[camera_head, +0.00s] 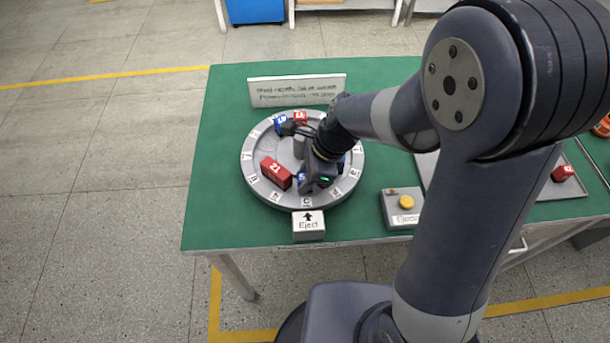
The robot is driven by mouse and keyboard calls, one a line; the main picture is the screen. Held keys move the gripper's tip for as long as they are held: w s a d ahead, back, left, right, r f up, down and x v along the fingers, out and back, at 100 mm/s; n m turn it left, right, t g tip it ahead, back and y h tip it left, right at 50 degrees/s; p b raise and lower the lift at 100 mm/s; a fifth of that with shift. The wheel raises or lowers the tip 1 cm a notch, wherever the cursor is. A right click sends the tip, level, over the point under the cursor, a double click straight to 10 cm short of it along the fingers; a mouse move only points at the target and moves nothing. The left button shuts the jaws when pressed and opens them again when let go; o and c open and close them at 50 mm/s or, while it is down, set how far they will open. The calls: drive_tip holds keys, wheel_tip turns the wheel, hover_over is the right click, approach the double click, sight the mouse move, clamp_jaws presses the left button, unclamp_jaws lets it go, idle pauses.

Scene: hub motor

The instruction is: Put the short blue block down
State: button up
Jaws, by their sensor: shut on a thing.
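My gripper (305,187) is low over the front part of the round grey turntable (253,183). It is shut on a short blue block (302,178), which shows only in part at the gripper's left side. The fingertips are largely hidden by the gripper body, and I cannot tell whether the block touches the turntable.
A red block (276,172) lies just left of my gripper. At the turntable's back are another blue block (281,124) and a red block (300,116). More blue (341,165) shows right of my gripper.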

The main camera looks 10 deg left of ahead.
drive_tip(key=shift+f, duration=0.15)
drive_tip(key=o, duration=1.1)
drive_tip(key=shift+c, duration=0.2)
drive_tip(key=shift+w+d+r, duration=0.1)
drive_tip(key=shift+r, duration=0.45)
drive_tip(key=s+p+v, duration=0.1)
drive_tip(key=v, duration=1)
drive_tip(key=shift+w, duration=0.5)
